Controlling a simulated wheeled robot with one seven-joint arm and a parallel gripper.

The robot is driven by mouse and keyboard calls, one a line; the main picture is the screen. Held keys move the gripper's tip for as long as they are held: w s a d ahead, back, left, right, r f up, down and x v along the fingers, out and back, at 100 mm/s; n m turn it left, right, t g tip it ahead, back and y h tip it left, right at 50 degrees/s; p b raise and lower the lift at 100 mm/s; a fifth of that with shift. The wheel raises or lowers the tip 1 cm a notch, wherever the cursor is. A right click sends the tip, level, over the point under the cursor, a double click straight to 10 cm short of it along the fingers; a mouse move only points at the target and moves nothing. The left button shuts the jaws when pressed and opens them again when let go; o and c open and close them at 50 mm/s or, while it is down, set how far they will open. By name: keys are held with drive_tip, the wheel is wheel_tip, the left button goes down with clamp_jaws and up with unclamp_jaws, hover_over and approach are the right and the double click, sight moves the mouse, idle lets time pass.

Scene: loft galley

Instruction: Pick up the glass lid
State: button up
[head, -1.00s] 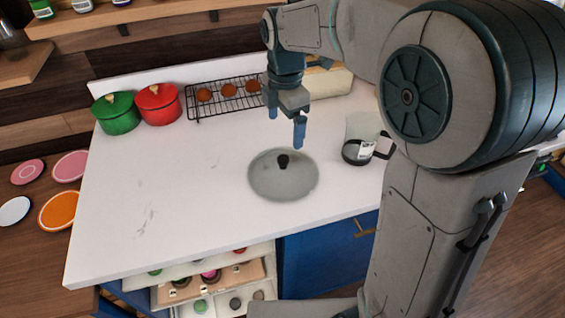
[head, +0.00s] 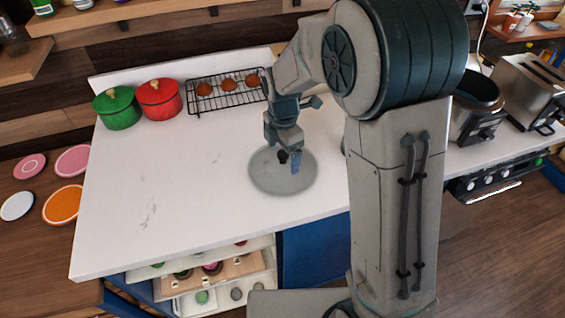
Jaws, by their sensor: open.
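The glass lid (head: 268,183) lies flat on the white counter, round and grey with a dark knob (head: 283,156) at its middle. My gripper (head: 283,160) is open and points down over the lid, with its fingers around or just beside the knob. The fingers partly cover the knob, so I cannot tell whether they touch it.
A green pot (head: 117,109) and a red pot (head: 160,98) stand at the back left. A wire rack (head: 222,103) with round brown items is beside them. The left of the counter (head: 190,180) is clear. An open drawer (head: 215,283) sits below the front edge.

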drive_tip(key=shift+f, duration=0.75)
drive_tip(key=shift+s, duration=0.15)
drive_tip(key=c, duration=1.3)
drive_tip(key=shift+s, duration=0.1)
drive_tip(key=c, duration=0.4)
drive_tip(key=shift+d, duration=0.1)
